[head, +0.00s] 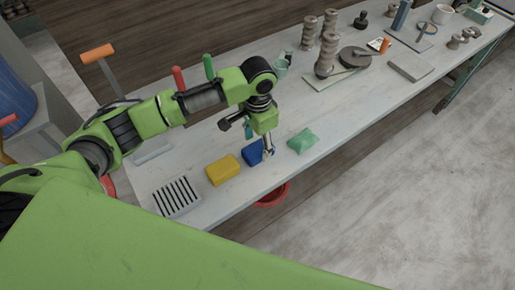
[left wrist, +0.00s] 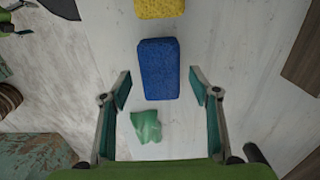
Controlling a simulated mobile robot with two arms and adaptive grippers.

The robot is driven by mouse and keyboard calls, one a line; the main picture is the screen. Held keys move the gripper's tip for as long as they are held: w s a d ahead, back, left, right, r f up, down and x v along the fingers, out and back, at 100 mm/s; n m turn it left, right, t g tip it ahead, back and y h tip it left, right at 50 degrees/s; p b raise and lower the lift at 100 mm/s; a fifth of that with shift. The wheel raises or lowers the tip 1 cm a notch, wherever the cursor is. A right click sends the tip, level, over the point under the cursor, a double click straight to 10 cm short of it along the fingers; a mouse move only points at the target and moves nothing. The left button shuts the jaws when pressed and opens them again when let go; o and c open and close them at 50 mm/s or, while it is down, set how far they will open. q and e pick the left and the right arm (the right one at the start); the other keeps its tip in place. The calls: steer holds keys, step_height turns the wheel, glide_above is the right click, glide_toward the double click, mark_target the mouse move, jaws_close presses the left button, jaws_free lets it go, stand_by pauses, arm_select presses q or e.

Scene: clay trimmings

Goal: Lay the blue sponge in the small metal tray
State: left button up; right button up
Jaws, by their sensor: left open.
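The blue sponge (head: 252,153) lies flat on the long grey table, between a yellow sponge and a green crumpled piece. My left gripper (head: 260,143) is directly over it, pointing down, and partly hides it. In the left wrist view the blue sponge (left wrist: 158,68) is whole, and the open fingers (left wrist: 160,88) stand apart to either side of its near end, with gaps on both sides. A small grey metal tray with dark slots (head: 176,197) lies at the table's near left end and looks empty. My right gripper is not seen.
The yellow sponge (head: 223,169) lies between the blue sponge and the tray. The green piece (head: 302,140) lies just right of the gripper. A red bowl (head: 271,195) is below the table's front edge. Clay pieces (head: 326,53) stand farther back.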

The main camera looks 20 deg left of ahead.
mark_target(258, 149)
arm_select(q)
step_height(258, 149, up, 9)
steer(key=b, duration=0.1)
stand_by(0.7)
